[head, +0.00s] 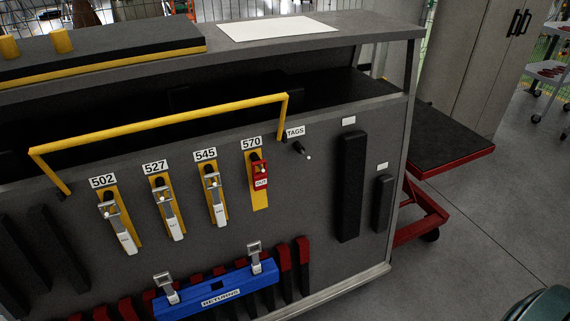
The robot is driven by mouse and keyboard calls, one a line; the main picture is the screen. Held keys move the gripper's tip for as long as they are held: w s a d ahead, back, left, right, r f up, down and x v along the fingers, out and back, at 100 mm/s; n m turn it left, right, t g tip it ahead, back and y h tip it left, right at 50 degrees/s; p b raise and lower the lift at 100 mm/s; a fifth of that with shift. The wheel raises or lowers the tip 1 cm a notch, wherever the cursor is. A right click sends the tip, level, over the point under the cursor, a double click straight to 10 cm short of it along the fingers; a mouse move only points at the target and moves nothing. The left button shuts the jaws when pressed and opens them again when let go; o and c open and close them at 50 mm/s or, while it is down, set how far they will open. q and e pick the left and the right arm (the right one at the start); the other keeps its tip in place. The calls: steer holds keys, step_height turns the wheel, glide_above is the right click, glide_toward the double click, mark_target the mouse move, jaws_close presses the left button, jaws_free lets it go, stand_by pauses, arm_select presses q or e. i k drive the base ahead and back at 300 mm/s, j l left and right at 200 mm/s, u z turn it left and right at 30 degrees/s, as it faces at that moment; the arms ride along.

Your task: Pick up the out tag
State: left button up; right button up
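The out tag (260,170) is a small red tag with a white label reading OUT. Neither of my grippers is in view.
Silver tools hang under 502 (117,222), 527 (166,207) and 545 (214,195). A yellow bar (160,124) juts out above them. A blue RETURNS tray (218,293) sits below. A red-framed cart (450,160) stands to the right, with open floor before it.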

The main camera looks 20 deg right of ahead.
mark_target(260, 183)
steer(key=i+l, duration=0.1)
steer(key=l, duration=2.1)
steer(key=i+u, duration=0.05)
